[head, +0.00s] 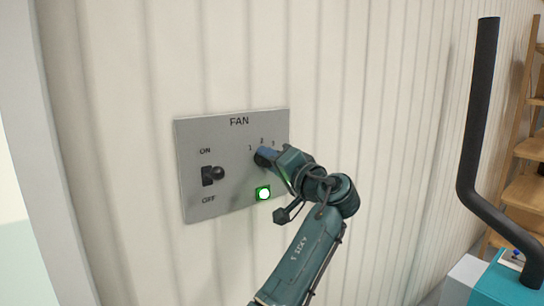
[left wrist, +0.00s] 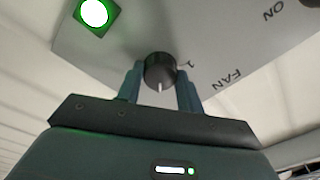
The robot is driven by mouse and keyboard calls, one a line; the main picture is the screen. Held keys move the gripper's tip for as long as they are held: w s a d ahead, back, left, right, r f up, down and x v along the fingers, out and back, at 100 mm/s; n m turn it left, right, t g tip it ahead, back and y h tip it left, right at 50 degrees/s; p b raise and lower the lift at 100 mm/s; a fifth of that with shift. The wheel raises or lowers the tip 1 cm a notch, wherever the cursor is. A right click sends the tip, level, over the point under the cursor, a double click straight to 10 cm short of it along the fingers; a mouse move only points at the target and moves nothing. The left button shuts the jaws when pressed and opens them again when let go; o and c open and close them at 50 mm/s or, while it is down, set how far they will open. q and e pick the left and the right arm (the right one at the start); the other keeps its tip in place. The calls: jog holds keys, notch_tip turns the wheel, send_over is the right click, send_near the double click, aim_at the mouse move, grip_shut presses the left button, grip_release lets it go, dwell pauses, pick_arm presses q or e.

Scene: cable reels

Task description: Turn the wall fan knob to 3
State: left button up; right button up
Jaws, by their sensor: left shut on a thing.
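The grey fan panel (head: 230,192) is on the wall, with the label FAN at its top and numbers 1, 2 and 3 above the knob. My left gripper (head: 265,155) reaches it from the right and mostly hides the black knob in the head view. In the left wrist view, the fingers of my left gripper (left wrist: 160,85) are shut on the knob (left wrist: 159,68), one on each side. Its white pointer line points toward the palm, away from the 1. The fingers hide the other numbers there, so I cannot tell which number it points at. My right gripper is not in view.
The black ON/OFF switch (head: 213,174) is at the panel's left. A green-ringed light (head: 263,193) glows below the knob. A black bent tube (head: 478,130) rises above a teal object (head: 507,285) at the right, with wooden shelves (head: 524,190) behind. The wall left of the panel is clear.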

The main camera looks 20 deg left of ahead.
pick_arm(q)
jog(key=shift+m+p, duration=0.3)
jog(key=shift+m, duration=0.3)
jog(key=o, duration=1)
